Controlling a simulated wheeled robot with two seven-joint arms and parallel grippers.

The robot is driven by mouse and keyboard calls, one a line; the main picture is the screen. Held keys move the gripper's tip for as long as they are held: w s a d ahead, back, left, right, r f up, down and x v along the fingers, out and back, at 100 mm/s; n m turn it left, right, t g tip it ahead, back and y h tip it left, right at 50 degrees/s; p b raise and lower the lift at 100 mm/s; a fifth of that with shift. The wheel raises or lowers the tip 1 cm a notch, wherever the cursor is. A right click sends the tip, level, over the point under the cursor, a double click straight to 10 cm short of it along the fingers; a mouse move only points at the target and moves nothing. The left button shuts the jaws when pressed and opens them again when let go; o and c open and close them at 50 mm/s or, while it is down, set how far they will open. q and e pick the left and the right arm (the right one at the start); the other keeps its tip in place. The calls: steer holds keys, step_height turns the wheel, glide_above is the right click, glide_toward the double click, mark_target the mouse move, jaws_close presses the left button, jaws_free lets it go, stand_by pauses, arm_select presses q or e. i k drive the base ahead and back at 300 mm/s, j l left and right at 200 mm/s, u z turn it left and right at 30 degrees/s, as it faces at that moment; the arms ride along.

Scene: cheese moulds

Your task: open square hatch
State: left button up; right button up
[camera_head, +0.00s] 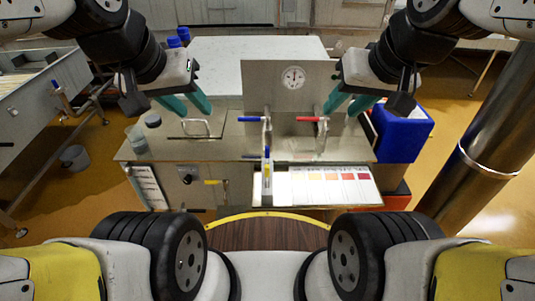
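The square hatch (178,128) is a flat metal panel on the left part of the steel counter top, with a pale bar handle (195,125) on it. It appears closed, lying level with the counter. My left gripper (191,112) has two teal fingers spread apart. It is empty, just behind and above the hatch handle in the picture; whether it touches anything is not clear. My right gripper (340,112) also has its teal fingers apart and is empty, above the right side of the counter near the red-handled valve (308,119).
A blue-handled valve (249,119) stands mid-counter before an upright panel with a round gauge (293,77). A jar (152,120) stands at the counter's left end. A colour chart (335,187) is at the front right. A blue crate (403,135) and a steel pillar (490,135) stand at right.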

mark_target(196, 125)
steer(key=i+j+u, duration=0.75)
steer(key=k, duration=0.1)
